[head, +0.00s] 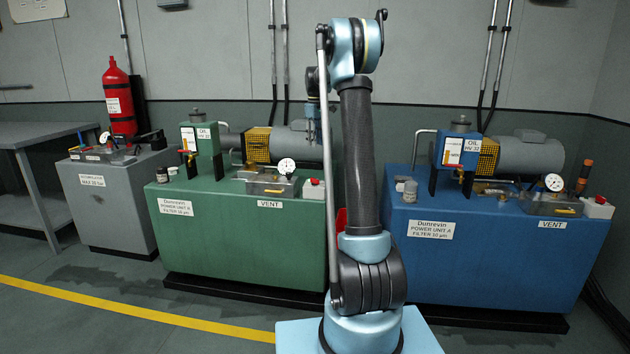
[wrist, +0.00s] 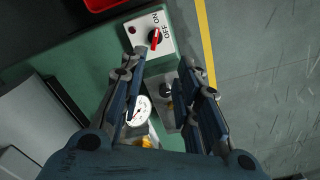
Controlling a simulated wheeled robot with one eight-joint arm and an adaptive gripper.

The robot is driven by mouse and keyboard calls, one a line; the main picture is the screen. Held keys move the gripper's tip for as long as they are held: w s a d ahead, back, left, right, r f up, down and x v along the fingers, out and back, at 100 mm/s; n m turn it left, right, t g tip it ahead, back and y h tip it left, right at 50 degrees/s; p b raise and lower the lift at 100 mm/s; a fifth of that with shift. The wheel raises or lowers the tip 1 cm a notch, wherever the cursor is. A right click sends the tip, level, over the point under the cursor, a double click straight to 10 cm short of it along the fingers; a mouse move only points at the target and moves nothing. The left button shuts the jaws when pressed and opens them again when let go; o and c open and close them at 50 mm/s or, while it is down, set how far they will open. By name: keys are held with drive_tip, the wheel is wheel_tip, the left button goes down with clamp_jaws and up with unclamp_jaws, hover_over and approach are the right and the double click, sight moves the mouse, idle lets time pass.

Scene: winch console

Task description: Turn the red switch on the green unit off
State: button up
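The green unit (head: 240,235) stands left of my arm in the head view. Its pale switch box (head: 314,188) sits on the top near the right end, beside my arm. In the wrist view the box (wrist: 142,24) carries a red switch (wrist: 153,38), a small red lamp and the labels ON and OFF. I cannot tell for sure which label the switch points to. My gripper (wrist: 160,62) is open, its fingers apart and empty. The switch shows beyond the fingertips, near the left one, with no clear contact. In the head view my arm hides most of the gripper.
A pressure gauge (head: 286,166) stands beside the switch box; it also shows between my fingers in the wrist view (wrist: 136,110). A red container (wrist: 104,4) is at the wrist view's top edge. A blue unit (head: 490,250) with a similar switch box (head: 597,206) stands right.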

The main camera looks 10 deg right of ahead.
drive_tip(key=w, duration=0.1)
approach(315, 179)
drive_tip(key=f, duration=0.9)
drive_tip(key=shift+w, duration=0.3)
drive_tip(key=shift+c, duration=0.6)
clamp_jaws()
